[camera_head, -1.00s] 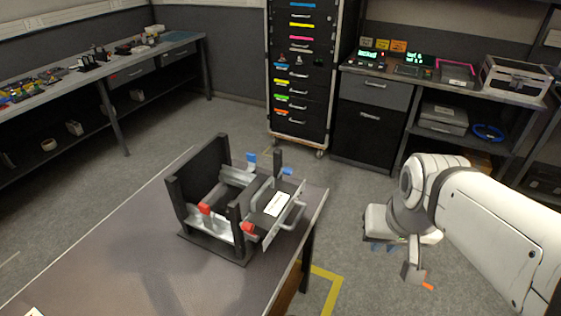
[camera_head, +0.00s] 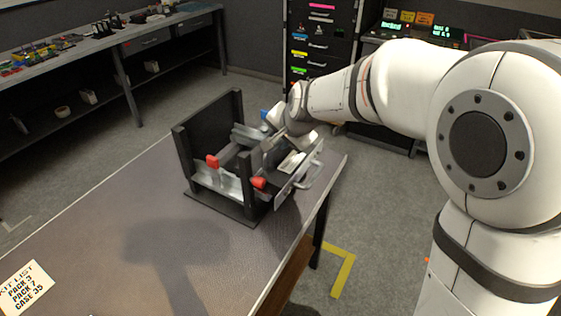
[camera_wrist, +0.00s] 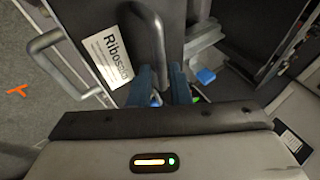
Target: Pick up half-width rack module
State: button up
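The half-width rack module (camera_head: 285,182) is a dark box with a white label and a grey front handle. It sits in the right side of the black rack frame (camera_head: 213,118) on the table. In the wrist view, the module (camera_wrist: 133,20) shows a label starting "Ribos", the front handle at left and a second grey handle (camera_wrist: 157,35) on its top. My gripper (camera_wrist: 160,88) is above the module, its blue fingers apart on either side of the top handle. In the head view my gripper (camera_head: 272,143) is partly hidden by my wrist. The fingertips' contact with the handle is unclear.
The frame has red latches (camera_head: 213,161) and a blue tab (camera_wrist: 206,75). A kit list card (camera_head: 27,287) lies on the grey table (camera_head: 120,235), otherwise mostly clear. A drawer cabinet (camera_head: 312,40) and side benches stand behind.

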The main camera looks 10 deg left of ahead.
aim_at(277, 143)
jog(key=x, duration=0.4)
jog(key=shift+w+a+f, duration=0.1)
jog(key=shift+f, duration=0.1)
grip_shut()
jog(key=shift+r, duration=0.15)
dwell(1.1)
